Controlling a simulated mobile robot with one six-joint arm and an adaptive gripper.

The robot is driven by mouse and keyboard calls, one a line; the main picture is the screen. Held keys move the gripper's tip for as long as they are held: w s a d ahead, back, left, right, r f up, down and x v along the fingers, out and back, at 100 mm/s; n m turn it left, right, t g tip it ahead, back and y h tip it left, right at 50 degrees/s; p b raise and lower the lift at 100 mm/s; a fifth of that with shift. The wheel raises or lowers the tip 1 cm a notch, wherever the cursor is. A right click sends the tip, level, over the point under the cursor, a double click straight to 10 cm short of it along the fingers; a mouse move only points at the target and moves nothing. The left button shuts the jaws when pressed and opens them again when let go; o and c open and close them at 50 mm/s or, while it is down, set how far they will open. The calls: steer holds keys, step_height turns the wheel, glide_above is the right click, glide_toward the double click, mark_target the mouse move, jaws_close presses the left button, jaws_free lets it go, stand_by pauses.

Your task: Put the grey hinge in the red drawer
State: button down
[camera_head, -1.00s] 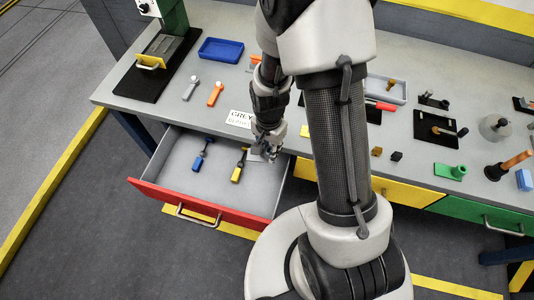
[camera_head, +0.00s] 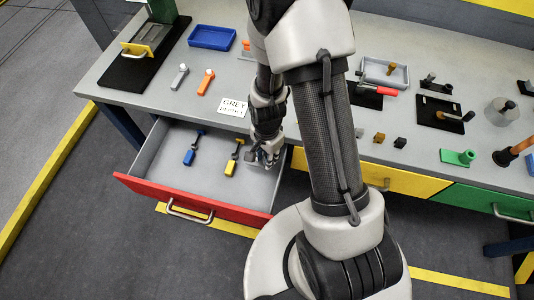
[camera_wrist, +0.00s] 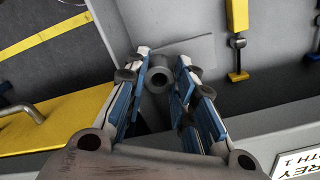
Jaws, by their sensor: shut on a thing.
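The red drawer (camera_head: 195,205) is open below the left part of the bench; its grey floor shows. My gripper (camera_head: 262,158) is at the drawer's right end, pointing down inside its outline. In the wrist view my gripper (camera_wrist: 158,92) is shut on the grey hinge (camera_wrist: 158,76), whose round barrel end shows between the blue-padded fingers. A flat grey patch lies behind the barrel; I cannot tell whether it is a hinge leaf or shadow. In the head view the hinge is mostly hidden by the fingers, and its height above the drawer floor is unclear.
A blue-handled tool (camera_head: 190,154) and a yellow-handled tool (camera_head: 233,160) lie in the drawer, left of my gripper. The bench holds a label (camera_head: 233,107), a blue tray (camera_head: 213,38) and several tools. The yellow drawer (camera_head: 400,178) beside it is shut.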

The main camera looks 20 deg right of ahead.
step_height(320, 180, down, 5)
steer(key=b, duration=0.3)
steer(key=shift+f+b, duration=0.2)
steer(key=shift+b, duration=0.2)
steer(key=shift+f, duration=0.8)
steer(key=shift+f, duration=0.45)
steer(key=c, duration=1.2)
jaws_free()
steer(key=shift+c, duration=0.2)
step_height(320, 180, up, 12)
steer(key=shift+f, duration=0.1)
